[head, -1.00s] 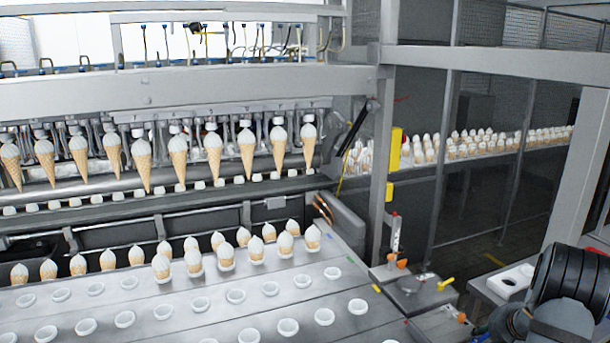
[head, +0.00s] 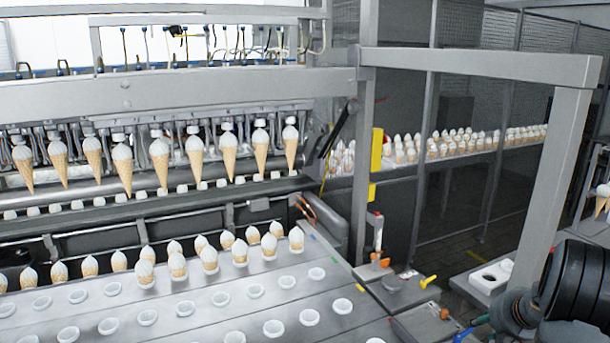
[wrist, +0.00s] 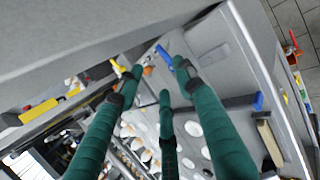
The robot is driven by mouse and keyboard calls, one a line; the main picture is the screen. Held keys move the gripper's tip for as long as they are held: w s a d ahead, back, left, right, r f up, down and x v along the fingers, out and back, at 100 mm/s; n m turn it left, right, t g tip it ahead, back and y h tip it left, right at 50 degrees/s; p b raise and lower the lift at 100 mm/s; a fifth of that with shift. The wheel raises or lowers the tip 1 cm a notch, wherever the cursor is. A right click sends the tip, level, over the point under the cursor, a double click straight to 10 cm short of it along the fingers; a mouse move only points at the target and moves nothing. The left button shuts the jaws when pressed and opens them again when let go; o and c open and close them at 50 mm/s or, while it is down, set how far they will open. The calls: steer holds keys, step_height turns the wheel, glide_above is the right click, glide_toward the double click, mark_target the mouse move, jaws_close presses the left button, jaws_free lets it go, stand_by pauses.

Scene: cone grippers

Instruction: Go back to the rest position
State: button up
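My gripper (wrist: 160,80) shows in the wrist view as green fingers with dark joints. The fingers are spread apart with nothing held between them. Behind them are a grey machine surface and white cups (wrist: 193,128), seen at a tilt. A row of filled cones (head: 196,158) hangs from the machine's holders at the left.
Below the hanging cones, a grey slatted conveyor (head: 190,335) carries white cups, with cones standing in its far rows. More cones (head: 465,142) line a belt behind the frame. A grey post (head: 550,200) stands close to my arm. A yellow-handled lever (head: 428,281) sits on the machine's corner.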

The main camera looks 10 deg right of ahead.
mark_target(470, 331)
steer(key=x, duration=1.1)
steer(key=shift+s+a+f+b, duration=0.1)
steer(key=shift+f+b, duration=0.1)
steer(key=shift+b, duration=0.2)
steer(key=shift+s+f+m+g+h+b, duration=0.1)
steer(key=shift+f+m+g+h+b, duration=0.2)
steer(key=shift+m+b, duration=0.55)
steer(key=m+h+b, duration=0.1)
steer(key=s+r+m+h+b, duration=0.1)
steer(key=b, duration=0.1)
steer(key=shift+s+a+m+g, duration=0.1)
steer(key=shift+a+m+g, duration=0.1)
steer(key=shift+m+g, duration=0.2)
steer(key=shift+s+d+m+g+h, duration=0.1)
steer(key=shift+m+g+h, duration=0.2)
steer(key=shift+m, duration=0.15)
steer(key=shift+s+r, duration=0.1)
steer(key=shift+b, duration=0.35)
